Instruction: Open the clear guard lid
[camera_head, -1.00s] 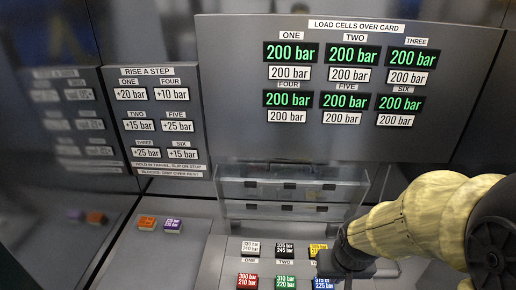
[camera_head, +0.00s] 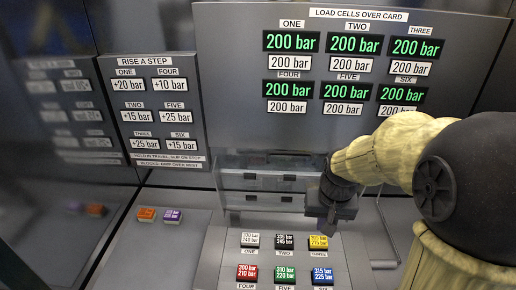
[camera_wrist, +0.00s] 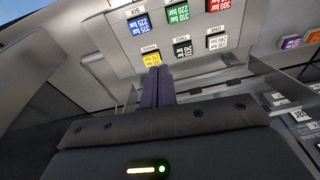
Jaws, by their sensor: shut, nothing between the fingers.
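The clear guard lid (camera_head: 232,165) is a see-through panel at the back of the button console, below the large display panel, in the head view. Dark fittings and pale bars show through it. My gripper (camera_head: 332,222) is in front of its right end and hides that part. In the wrist view the two dark fingers (camera_wrist: 158,88) are together and empty, by the yellow button (camera_wrist: 152,60). Clear and grey edges pass close beside the fingers; I cannot tell whether they touch. The lid's exact angle is hard to read.
Coloured buttons, such as the red one (camera_head: 247,273), stand on the console in front. An orange block (camera_head: 147,214) and a purple block (camera_head: 172,215) lie on the left shelf. A thin bar with a grey end piece (camera_head: 383,264) is right of the buttons.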

